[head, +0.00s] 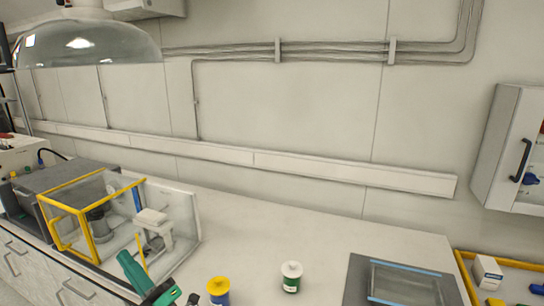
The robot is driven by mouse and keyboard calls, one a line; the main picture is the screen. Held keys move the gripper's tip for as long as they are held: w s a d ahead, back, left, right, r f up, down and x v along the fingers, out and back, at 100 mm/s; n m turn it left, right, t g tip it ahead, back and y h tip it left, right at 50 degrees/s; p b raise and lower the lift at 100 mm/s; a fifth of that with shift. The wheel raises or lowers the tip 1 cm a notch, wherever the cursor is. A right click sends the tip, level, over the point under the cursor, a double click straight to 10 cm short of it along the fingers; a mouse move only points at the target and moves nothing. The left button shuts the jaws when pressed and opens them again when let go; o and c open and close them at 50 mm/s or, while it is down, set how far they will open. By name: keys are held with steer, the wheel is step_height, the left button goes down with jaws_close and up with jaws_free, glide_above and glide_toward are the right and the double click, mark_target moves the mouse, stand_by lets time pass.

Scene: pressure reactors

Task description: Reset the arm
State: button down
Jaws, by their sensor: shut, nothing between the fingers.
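My gripper does not show in the head view, and I cannot make out any part of my arm for sure. A green and black object (134,270) lies at the lower edge, in front of a yellow-framed clear enclosure (70,215); its lower end is cut off, and I cannot tell what it is. The light worktop (240,235) runs along the wall.
A dark panel (402,284) and a yellow-edged tray (500,262) are at right. A wall cabinet (508,150) hangs right; a clear dome (85,44) hangs upper left. The middle worktop is clear.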

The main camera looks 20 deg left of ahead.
steer(key=s+d+f+m+t+h, duration=0.4)
steer(key=d+f+m+t+h, duration=0.35)
steer(key=d+f+m, duration=0.55)
steer(key=s+d+f+m+t+h, duration=0.4)
steer(key=d+f+m+t+h, duration=0.35)
steer(key=d, duration=0.95)
steer(key=s+d+f+m+g+h, duration=0.3)
steer(key=s+d+m+h, duration=0.1)
steer(key=s+d, duration=0.6)
steer(key=s+d+f+m+g+h, duration=0.3)
steer(key=s+d+f+m+h, duration=0.1)
steer(key=s+d, duration=0.6)
steer(key=shift+s+h, duration=0.5)
steer(key=shift+h, duration=0.3)
steer(key=shift+a+f, duration=0.1)
steer(key=shift+a, duration=0.15)
